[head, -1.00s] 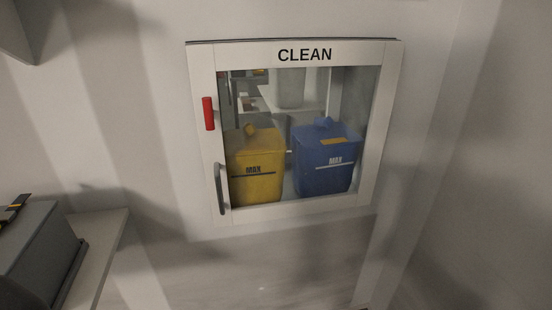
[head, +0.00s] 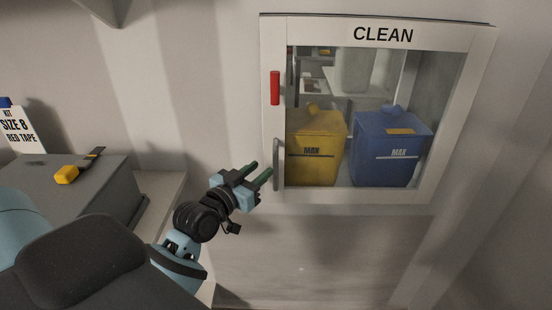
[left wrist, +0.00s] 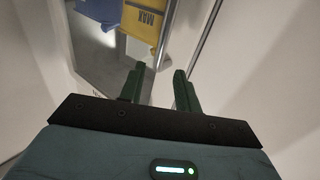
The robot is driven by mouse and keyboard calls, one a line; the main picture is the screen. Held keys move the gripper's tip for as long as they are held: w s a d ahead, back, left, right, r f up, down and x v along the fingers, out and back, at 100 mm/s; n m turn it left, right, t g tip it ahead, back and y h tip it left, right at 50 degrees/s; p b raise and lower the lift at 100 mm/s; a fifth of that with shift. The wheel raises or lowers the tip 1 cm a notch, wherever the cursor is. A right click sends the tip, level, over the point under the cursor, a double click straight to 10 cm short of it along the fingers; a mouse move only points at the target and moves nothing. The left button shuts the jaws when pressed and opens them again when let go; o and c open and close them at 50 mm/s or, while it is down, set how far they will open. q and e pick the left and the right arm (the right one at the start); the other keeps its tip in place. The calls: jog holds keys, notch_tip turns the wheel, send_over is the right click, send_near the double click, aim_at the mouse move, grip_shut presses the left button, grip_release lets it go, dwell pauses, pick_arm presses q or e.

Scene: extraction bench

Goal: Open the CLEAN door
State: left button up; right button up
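The CLEAN door (head: 378,198) is a white frame with a clear pane, set in the wall, and it is shut. A grey vertical handle (head: 276,164) is at its lower left, with a red tab (head: 275,88) above it. My left gripper (head: 262,172) is open and empty, just left of the handle in the head view. In the left wrist view its two green fingers (left wrist: 166,88) stand apart, with a grey bar (left wrist: 202,35), seemingly the handle, beyond them. I cannot tell whether they touch it. My right gripper is not in view.
Behind the pane stand a yellow bin (head: 314,150) and a blue bin (head: 388,150). At left, a grey box (head: 75,190) on a pale shelf (head: 163,190) carries a yellow-handled tool (head: 68,174). A sign (head: 20,130) stands behind it.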

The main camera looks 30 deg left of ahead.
aim_at(274, 160)
pick_arm(q)
jog(key=shift+w+d+f+p, duration=0.1)
jog(key=shift+w+p, duration=0.1)
jog(key=shift+w, duration=1.75)
jog(key=shift+w+d+p, duration=0.1)
jog(key=shift+w+p, duration=0.05)
jog(key=shift+w, duration=1.8)
jog(key=shift+c, duration=0.4)
grip_shut()
